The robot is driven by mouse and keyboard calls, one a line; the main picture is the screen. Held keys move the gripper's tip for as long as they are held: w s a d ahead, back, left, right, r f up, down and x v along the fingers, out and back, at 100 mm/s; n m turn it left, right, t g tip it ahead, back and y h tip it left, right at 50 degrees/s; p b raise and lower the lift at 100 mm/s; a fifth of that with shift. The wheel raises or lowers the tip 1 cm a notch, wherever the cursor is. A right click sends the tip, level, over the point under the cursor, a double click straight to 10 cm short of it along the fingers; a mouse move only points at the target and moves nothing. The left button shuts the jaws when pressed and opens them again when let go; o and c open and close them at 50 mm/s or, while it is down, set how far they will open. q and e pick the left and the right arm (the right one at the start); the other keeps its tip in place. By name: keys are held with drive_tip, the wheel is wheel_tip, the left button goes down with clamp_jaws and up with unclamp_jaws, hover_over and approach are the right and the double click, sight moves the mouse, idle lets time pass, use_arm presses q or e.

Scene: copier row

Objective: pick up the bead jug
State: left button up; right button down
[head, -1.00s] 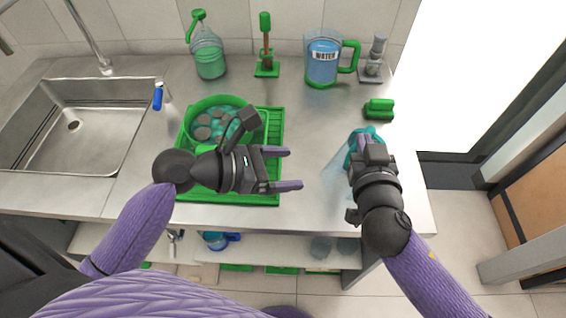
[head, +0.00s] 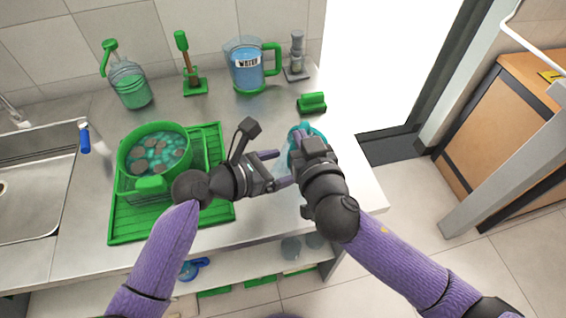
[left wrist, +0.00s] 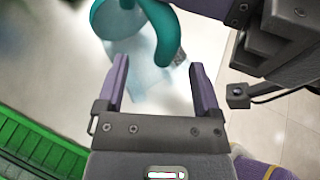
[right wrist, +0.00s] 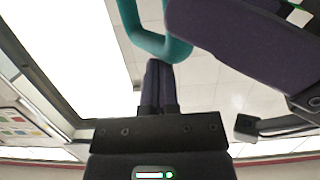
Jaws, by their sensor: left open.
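The jug, clear-walled with a teal rim and handle (head: 310,129), is near the counter's right front edge, partly hidden by my right gripper (head: 300,143). No beads are visible in it. In the right wrist view the fingers (right wrist: 158,75) are close together at the teal handle (right wrist: 160,42), seemingly gripping it; the exact contact is hard to see. My left gripper (head: 281,168) is open and empty, just left of the jug. The left wrist view shows the handle (left wrist: 165,35) and clear body (left wrist: 150,85) beyond its parted fingers (left wrist: 160,80).
A green pot (head: 125,158) with teal and brown pieces sits on a green rack (head: 126,232). Behind stand a green bottle (head: 132,90), a brush (head: 190,70), a water jug (head: 247,68) and a grey item (head: 297,60). A green block (head: 312,102) lies beyond the jug.

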use_arm(q)
drive_tip(key=shift+w+d+f, duration=0.25)
drive_tip(key=shift+w+d, duration=0.05)
drive_tip(key=shift+d, duration=0.15)
clamp_jaws()
drive_tip(key=shift+s, duration=0.1)
drive_tip(key=shift+f, duration=0.1)
